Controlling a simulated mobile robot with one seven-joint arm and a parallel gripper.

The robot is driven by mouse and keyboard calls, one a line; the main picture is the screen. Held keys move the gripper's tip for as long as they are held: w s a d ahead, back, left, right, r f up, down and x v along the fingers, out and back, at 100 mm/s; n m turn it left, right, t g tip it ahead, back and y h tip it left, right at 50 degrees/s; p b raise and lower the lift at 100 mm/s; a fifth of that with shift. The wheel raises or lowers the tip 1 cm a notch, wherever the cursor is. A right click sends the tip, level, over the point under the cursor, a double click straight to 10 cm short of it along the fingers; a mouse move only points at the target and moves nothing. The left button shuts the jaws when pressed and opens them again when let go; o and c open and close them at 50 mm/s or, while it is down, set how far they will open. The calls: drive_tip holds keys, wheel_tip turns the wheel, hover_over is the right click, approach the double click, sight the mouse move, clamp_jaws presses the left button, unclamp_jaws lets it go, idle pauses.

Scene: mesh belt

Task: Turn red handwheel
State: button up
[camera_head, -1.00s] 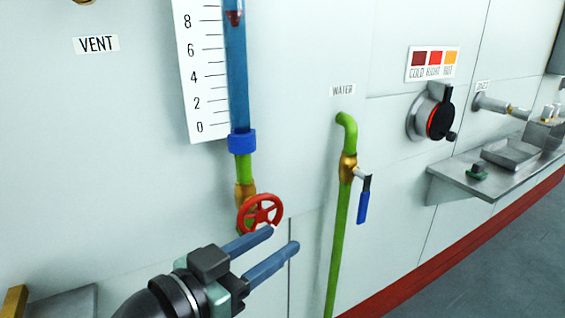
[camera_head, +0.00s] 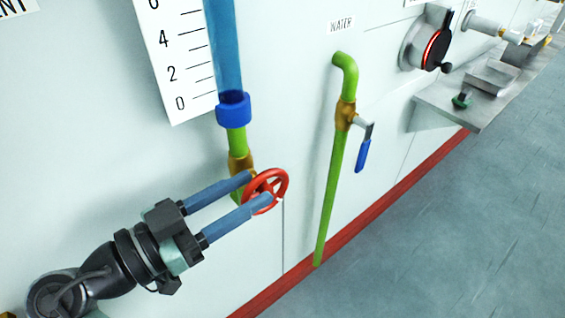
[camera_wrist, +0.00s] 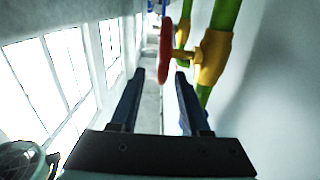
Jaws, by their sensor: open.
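The red handwheel (camera_head: 282,184) sits on a brass valve (camera_head: 240,164) on the green pipe below the blue tube. My gripper (camera_head: 258,188) is open, with its two blue fingers apart and their tips at the wheel in the head view. One finger overlaps the lower part of the wheel there. In the wrist view the handwheel (camera_wrist: 166,50) shows edge-on, beyond the open fingertips (camera_wrist: 160,76) and roughly between them. The brass valve (camera_wrist: 214,56) is right of the wheel there. I cannot tell whether the fingers touch the wheel.
A green water pipe (camera_head: 331,190) with a blue-handled valve (camera_head: 362,155) stands to the right. A black dial (camera_head: 428,47) and a metal shelf (camera_head: 450,112) are farther right. The pale wall is close behind the wheel. Grey floor is open at lower right.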

drive_tip(key=x, duration=0.7)
drive_tip(key=shift+w+d, duration=0.1)
clamp_jaws()
